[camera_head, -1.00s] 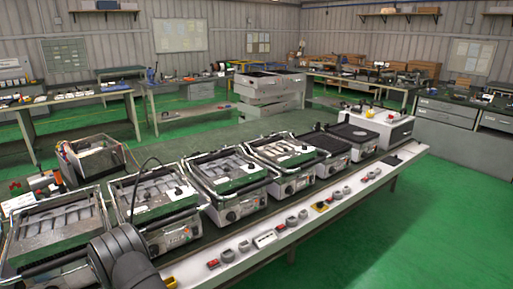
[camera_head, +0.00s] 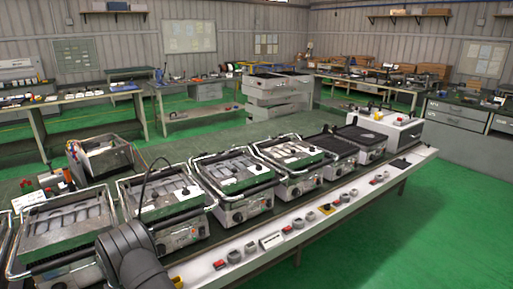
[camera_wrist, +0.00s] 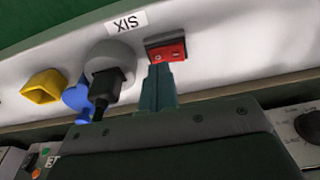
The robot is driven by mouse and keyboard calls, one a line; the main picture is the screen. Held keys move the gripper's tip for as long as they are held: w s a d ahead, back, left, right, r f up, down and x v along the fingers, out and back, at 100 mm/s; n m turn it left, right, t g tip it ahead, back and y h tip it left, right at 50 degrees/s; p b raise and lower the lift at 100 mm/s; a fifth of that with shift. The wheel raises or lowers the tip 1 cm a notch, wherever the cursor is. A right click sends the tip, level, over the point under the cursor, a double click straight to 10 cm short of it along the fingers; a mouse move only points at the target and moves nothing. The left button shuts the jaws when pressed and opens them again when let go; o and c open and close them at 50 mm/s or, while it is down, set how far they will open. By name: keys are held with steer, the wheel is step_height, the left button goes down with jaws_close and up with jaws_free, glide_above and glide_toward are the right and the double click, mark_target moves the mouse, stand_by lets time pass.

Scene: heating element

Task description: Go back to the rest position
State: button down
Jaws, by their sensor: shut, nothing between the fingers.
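My gripper (camera_wrist: 159,76) shows in the wrist view as teal fingers held together with nothing between them. Its tips are just below a red rocker switch (camera_wrist: 167,51) on the white strip; I cannot tell whether they touch it. Left of the tips, a black plug (camera_wrist: 106,86) sits in a round grey socket (camera_wrist: 110,55). In the head view my dark arm (camera_head: 132,255) reaches in at the lower left, in front of the grill units. The gripper itself is hidden there.
A row of grill units (camera_head: 165,205) stands along the bench behind the white strip (camera_head: 340,205) of sockets and switches. In the wrist view a label reading SIX (camera_wrist: 126,22), a yellow part (camera_wrist: 42,87) and a blue part (camera_wrist: 78,96) lie nearby. Green floor (camera_head: 430,220) is clear at right.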

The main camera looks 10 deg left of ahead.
steer(key=shift+f, duration=0.5)
steer(key=shift+s+a+r+t+y, duration=0.1)
steer(key=shift+s+a+r+y, duration=0.25)
steer(key=shift+r, duration=0.75)
steer(key=shift+s+a+r+t+y, duration=0.1)
steer(key=shift+s+r+y, duration=0.45)
steer(key=shift+r, duration=0.5)
steer(key=shift+s+a+r+t+y, duration=0.1)
steer(key=shift+s+a+r+y, duration=0.25)
steer(key=shift+r, duration=0.75)
steer(key=shift+s+d+f+t+y, duration=0.1)
steer(key=shift+s+t+y, duration=0.5)
steer(key=shift+s+y, duration=0.2)
steer(key=c, duration=2.1)
jaws_free()
